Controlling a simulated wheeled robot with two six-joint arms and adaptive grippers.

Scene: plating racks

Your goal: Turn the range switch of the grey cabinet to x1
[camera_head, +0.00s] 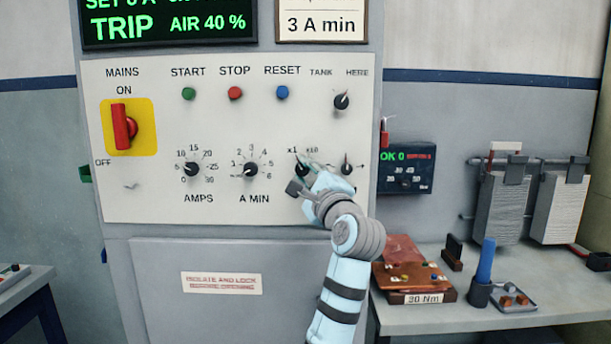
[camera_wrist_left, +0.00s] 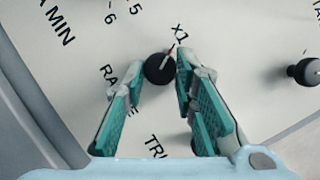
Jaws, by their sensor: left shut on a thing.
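The grey cabinet (camera_head: 230,268) carries a white panel with the range switch (camera_head: 302,167), a small black knob below the marks x1 and x10. In the left wrist view the range switch (camera_wrist_left: 158,70) shows a red and white pointer aimed towards the x1 mark. My left gripper (camera_head: 305,174) is at this knob, with the teal fingers (camera_wrist_left: 158,74) on both sides of it, shut on it. The fingers partly cover the RANGE lettering below. My right gripper is not in view.
The AMPS knob (camera_head: 192,169) and A MIN knob (camera_head: 250,169) sit left of the range switch. Another knob (camera_head: 347,168) is close on its right. A red mains switch (camera_head: 123,127) and several push buttons are further off. A bench (camera_head: 430,318) with parts stands at right.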

